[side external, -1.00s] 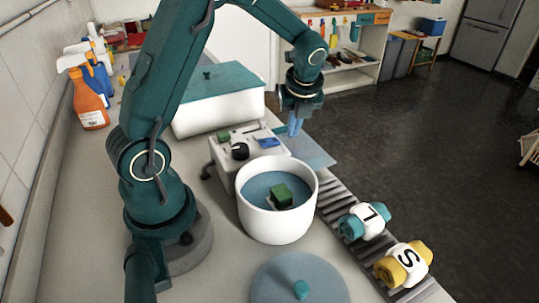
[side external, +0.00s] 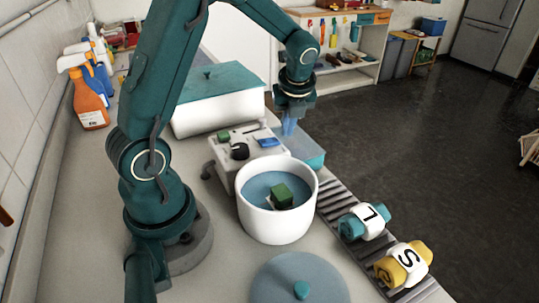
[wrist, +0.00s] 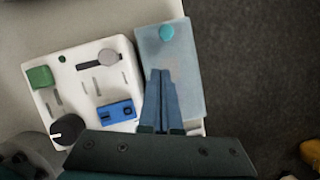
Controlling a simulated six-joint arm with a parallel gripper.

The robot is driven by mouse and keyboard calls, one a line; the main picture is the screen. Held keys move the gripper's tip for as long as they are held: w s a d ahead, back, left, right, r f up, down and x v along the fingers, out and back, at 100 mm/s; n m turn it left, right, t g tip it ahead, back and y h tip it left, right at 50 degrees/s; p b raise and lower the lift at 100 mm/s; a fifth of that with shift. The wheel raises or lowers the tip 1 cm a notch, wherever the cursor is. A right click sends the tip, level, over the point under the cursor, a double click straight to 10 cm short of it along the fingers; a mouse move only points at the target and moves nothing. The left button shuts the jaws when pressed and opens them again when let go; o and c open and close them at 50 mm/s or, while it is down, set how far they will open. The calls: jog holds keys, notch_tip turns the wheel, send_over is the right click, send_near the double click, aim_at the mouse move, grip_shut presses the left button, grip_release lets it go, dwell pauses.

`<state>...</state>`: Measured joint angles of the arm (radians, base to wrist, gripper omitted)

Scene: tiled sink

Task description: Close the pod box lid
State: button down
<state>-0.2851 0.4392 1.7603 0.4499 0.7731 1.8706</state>
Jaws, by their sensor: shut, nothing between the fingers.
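The pod box (side external: 314,161) is a small box with a flat blue-grey lid, standing beyond the white pot at the counter's right edge. In the wrist view its lid (wrist: 180,60) lies beneath my fingers, with a round teal knob (wrist: 166,32) near one end. The lid looks about level over the box; whether it is fully seated I cannot tell. My gripper (side external: 289,131) is shut and empty, pointing down at the lid. In the wrist view its fingers (wrist: 161,73) overlap the lid's left half. I cannot tell whether they touch it.
A white panel device (side external: 243,152) with a dark knob and green and blue blocks stands just left of the pod box. A white pot (side external: 278,225) holding a green block is nearer. A ribbed rack (side external: 335,200) carries teal and yellow rolls. A loose round lid (side external: 270,285) lies in front.

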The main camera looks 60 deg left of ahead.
jog(key=s+d+r+t, duration=0.1)
jog(key=s+d+r, duration=0.15)
jog(key=r, duration=0.35)
jog(key=s+d+r, duration=0.1)
jog(key=d+r, duration=0.3)
jog(key=r, duration=0.3)
jog(key=s+d+f+n+t+h, duration=0.3)
jog(key=s+d+n, duration=0.6)
jog(key=n, duration=1.2)
jog(key=shift+s+d+f+n+h, duration=0.25)
jog(key=shift+s+h, duration=0.35)
jog(key=shift+s, duration=0.3)
